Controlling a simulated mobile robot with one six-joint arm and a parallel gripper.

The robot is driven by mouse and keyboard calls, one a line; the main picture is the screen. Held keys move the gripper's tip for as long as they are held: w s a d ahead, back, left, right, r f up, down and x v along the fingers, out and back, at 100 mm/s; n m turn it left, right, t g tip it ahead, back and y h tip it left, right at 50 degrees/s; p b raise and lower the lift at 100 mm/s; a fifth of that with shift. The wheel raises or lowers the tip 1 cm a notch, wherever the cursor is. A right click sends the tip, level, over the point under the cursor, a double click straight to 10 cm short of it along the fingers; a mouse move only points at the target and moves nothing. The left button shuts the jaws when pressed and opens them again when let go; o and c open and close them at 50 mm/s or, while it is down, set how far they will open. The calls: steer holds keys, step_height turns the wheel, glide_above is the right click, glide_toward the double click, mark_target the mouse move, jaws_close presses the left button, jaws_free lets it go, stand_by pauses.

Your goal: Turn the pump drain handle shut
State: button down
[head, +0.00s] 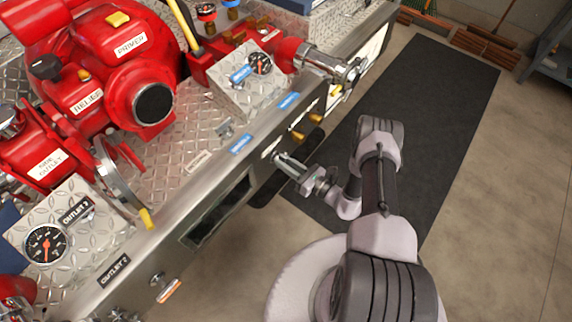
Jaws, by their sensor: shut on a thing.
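The pump drain handle (276,154) sits on the front face of the metal bumper, below a blue label (241,144) that is too small to read. It is small, and the fingers mostly hide it. My gripper (281,160) reaches in from the right and is shut on the handle at the bumper face. The handle's exact angle cannot be made out.
Brass knobs (298,135) stick out of the bumper face just right of my gripper. A dark slot (217,210) lies to its left. The red pump (110,60) stands on the diamond-plate deck. A dark mat (425,120) covers open floor at right.

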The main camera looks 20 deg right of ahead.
steer(key=shift+w+d+f+m+b, duration=0.15)
steer(key=shift+m+b, duration=0.45)
steer(key=shift+m, duration=1.95)
steer(key=shift+s+a+f+m+b, duration=0.1)
steer(key=shift+m+b, duration=0.5)
steer(key=shift+m, duration=1.9)
steer(key=shift+w+d+f+m+b, duration=0.15)
steer(key=shift+m+b, duration=0.45)
steer(key=shift+m, duration=1.95)
steer(key=shift+s, duration=0.1)
steer(key=c, duration=1.5)
jaws_free()
